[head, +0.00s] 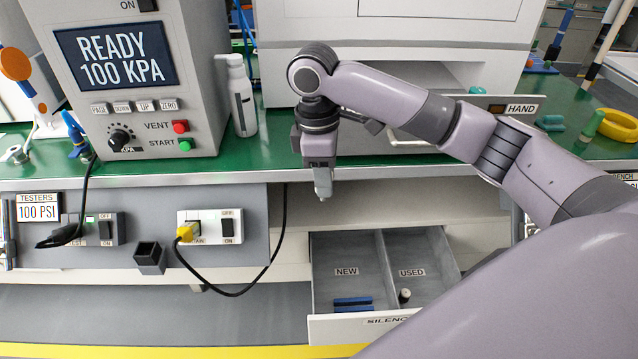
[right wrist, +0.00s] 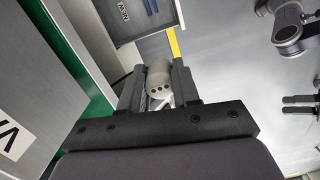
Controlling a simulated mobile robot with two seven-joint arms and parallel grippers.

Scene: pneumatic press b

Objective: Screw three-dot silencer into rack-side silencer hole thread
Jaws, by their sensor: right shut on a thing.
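The three-dot silencer (right wrist: 158,82) is a pale grey-beige cylinder with a row of dark dots on its side. In the right wrist view it sits between the two dark fingers of my right gripper (right wrist: 157,90), which is shut on it. In the head view my right gripper (head: 323,188) points down in front of the green bench's front edge, above and behind the open drawer, with the silencer hardly distinguishable at its tip. I cannot make out the rack-side silencer hole thread in either view.
The open drawer (head: 318,262) has NEW and USED compartments. Blue pieces (head: 352,303) lie in NEW and a small dark cylinder (head: 404,296) stands in USED. A press control box (head: 140,85) and a white bottle (head: 241,98) stand on the green bench (head: 275,145). A black cable (head: 270,262) hangs left of the drawer.

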